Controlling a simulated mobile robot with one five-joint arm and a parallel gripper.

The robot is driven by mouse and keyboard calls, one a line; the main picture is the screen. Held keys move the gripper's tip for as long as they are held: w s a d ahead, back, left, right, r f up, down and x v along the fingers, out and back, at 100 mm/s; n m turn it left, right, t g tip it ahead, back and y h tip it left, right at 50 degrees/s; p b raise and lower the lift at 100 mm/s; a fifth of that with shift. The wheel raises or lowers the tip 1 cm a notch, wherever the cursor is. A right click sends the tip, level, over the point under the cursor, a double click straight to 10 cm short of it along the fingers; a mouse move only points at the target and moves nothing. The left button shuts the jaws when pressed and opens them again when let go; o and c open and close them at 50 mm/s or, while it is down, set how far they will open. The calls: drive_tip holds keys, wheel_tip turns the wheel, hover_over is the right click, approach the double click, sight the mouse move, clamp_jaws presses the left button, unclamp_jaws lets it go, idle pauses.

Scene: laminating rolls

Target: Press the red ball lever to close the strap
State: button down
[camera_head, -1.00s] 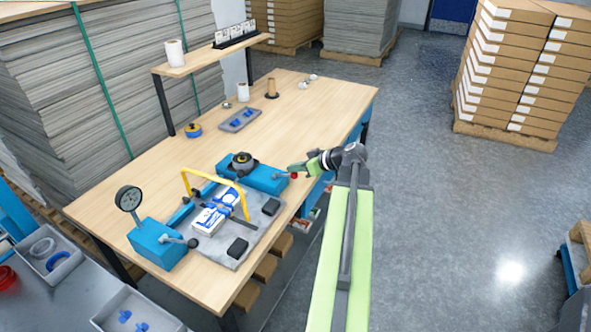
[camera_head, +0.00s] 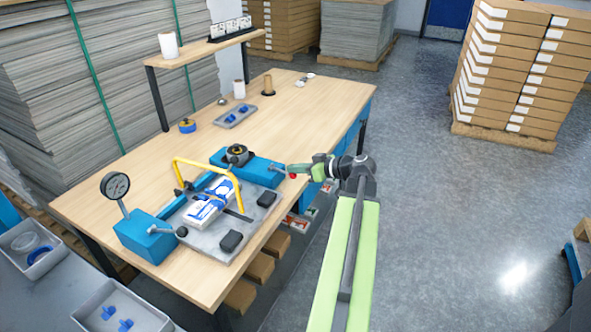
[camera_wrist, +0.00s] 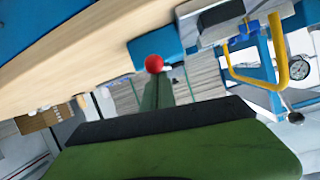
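The red ball (camera_head: 292,175) of the lever sits at the right end of the blue block (camera_head: 262,173) on the bench fixture. It also shows in the wrist view (camera_wrist: 154,63), in front of my green finger. My gripper (camera_head: 292,169) is right at the ball, seen from the side; contact and finger opening are unclear. A yellow arched bar (camera_head: 212,166) stands over a white and blue pack (camera_head: 211,203) on a grey plate (camera_head: 208,240). A dark strip (camera_head: 238,216) lies beside the pack. I cannot tell whether the strap is closed.
A round gauge (camera_head: 115,186) stands on the left blue block (camera_head: 147,238). The wooden bench (camera_head: 305,108) has a grey tray (camera_head: 233,116) and small items farther back. Open floor lies right of the bench. Stacked cartons (camera_head: 520,75) stand at the far right.

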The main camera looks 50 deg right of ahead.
drive_tip(key=shift+s+d+f, duration=0.15)
drive_tip(key=shift+s+f, duration=0.15)
drive_tip(key=shift+f, duration=0.05)
drive_tip(key=r+p, duration=0.1)
drive_tip(key=w+r+p, duration=0.1)
drive_tip(key=r+p, duration=0.1)
drive_tip(key=w+r+p, duration=0.1)
drive_tip(key=r, duration=0.1)
drive_tip(key=shift+w+r+p, duration=0.1)
drive_tip(key=shift+p, duration=0.25)
drive_tip(key=s+d, duration=0.1)
drive_tip(key=s, duration=0.8)
drive_tip(key=shift+s+d+r, duration=0.2)
drive_tip(key=shift+s+d, duration=0.05)
drive_tip(key=shift+d, duration=0.15)
